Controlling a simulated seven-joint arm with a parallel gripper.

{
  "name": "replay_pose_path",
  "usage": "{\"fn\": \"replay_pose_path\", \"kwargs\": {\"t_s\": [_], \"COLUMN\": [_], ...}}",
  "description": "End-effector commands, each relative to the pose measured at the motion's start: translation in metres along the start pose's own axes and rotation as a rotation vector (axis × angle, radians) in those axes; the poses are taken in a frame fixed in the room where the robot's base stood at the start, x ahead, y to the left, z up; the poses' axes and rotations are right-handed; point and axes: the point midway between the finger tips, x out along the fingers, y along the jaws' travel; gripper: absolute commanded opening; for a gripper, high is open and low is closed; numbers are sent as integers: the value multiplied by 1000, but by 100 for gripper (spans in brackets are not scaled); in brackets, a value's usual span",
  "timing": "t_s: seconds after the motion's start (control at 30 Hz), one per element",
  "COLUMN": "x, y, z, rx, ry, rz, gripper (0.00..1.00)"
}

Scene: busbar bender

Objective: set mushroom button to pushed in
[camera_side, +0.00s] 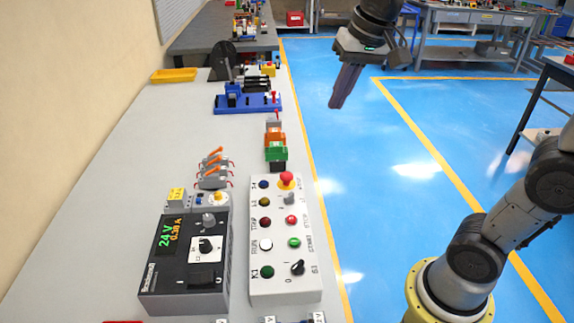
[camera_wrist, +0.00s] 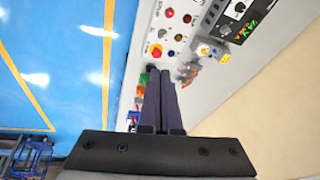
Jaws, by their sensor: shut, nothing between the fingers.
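The red mushroom button (camera_side: 286,179) sits at the far right corner of a light grey control box (camera_side: 259,290). In the wrist view the button (camera_wrist: 155,50) shows red with yellow around it, just beyond and left of the fingertips. I cannot tell whether it is pushed in. My gripper (camera_side: 336,104) is shut and empty, high over the blue floor, right of the bench in the side view and well apart from the button. In the wrist view my fingers (camera_wrist: 153,72) point toward the box.
The box also carries a red STOP button (camera_side: 291,221), a green START button (camera_side: 294,242), a black knob (camera_side: 298,267) and several lamps. A dark power supply (camera_side: 185,270) stands left of it. Green and orange blocks (camera_side: 276,152) stand behind it. Bare bench lies left.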

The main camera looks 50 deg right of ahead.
Motion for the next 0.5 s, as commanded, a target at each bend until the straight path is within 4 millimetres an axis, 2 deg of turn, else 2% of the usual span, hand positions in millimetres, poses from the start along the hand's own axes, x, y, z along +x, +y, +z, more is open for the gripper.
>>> {"fn": "replay_pose_path", "kwargs": {"t_s": [0.1, 0.27, 0.5], "x": [16, 44, 103], "y": [-12, -24, -32], "z": [-30, -66, -109], "rx": [59, 128, 192], "ry": [-40, -90, -168], "rz": [29, 67, 127], "gripper": [0, 0, 0]}}
